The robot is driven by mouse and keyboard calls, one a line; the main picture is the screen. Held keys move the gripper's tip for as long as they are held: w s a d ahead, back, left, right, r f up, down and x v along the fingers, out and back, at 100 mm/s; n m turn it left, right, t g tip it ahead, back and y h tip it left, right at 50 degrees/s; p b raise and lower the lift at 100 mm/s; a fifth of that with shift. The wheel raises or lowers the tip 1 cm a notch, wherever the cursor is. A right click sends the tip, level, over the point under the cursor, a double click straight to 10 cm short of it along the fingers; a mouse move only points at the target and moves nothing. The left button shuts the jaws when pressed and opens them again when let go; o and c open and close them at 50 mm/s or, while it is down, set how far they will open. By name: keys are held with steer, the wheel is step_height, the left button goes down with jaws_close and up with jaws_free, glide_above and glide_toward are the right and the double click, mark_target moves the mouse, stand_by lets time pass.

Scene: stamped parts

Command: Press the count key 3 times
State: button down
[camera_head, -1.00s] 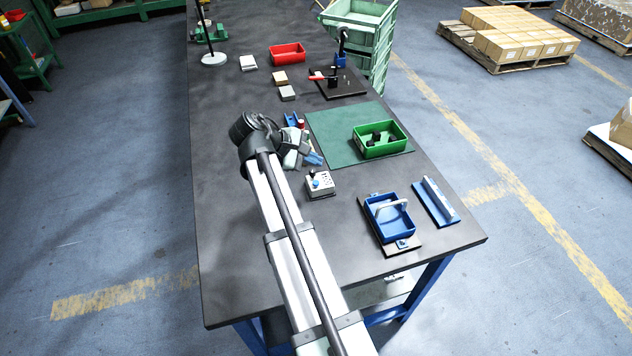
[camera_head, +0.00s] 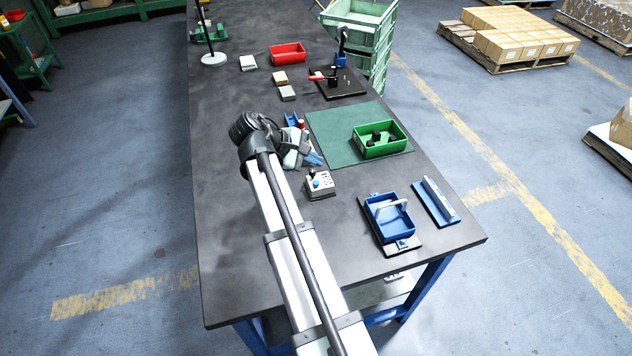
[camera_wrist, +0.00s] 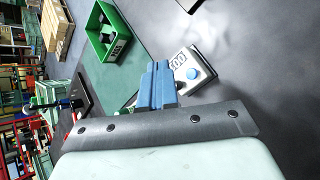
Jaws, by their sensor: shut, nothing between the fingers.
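The counter box (camera_head: 320,187) is a small light grey box on the dark bench, just in front of my gripper in the head view. In the wrist view the counter box (camera_wrist: 203,76) carries a round blue key (camera_wrist: 193,74) and a small digit display (camera_wrist: 178,62), whose digits are too small to read surely. My gripper (camera_wrist: 155,68) has blue fingers that are together and empty. In the wrist view the fingertips are left of the key, overlapping the box's edge; contact cannot be told. In the head view my gripper (camera_head: 315,159) is behind the box.
A green bin (camera_head: 398,149) with dark parts stands on a green mat (camera_head: 337,137). A blue tray (camera_head: 402,229) with a handle and a blue rail part (camera_head: 435,201) lie to the right. A red bin (camera_head: 287,57) stands farther back. The bench left of my arm is clear.

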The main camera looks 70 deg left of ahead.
mark_target(316, 184)
steer(key=shift+r, duration=0.1)
stand_by(0.5)
step_height(316, 184, up, 4)
steer(key=shift+f, duration=0.2)
steer(key=shift+f, duration=0.15)
steer(key=shift+f, duration=4.3)
steer(key=shift+f, duration=0.9)
steer(key=shift+r, duration=0.95)
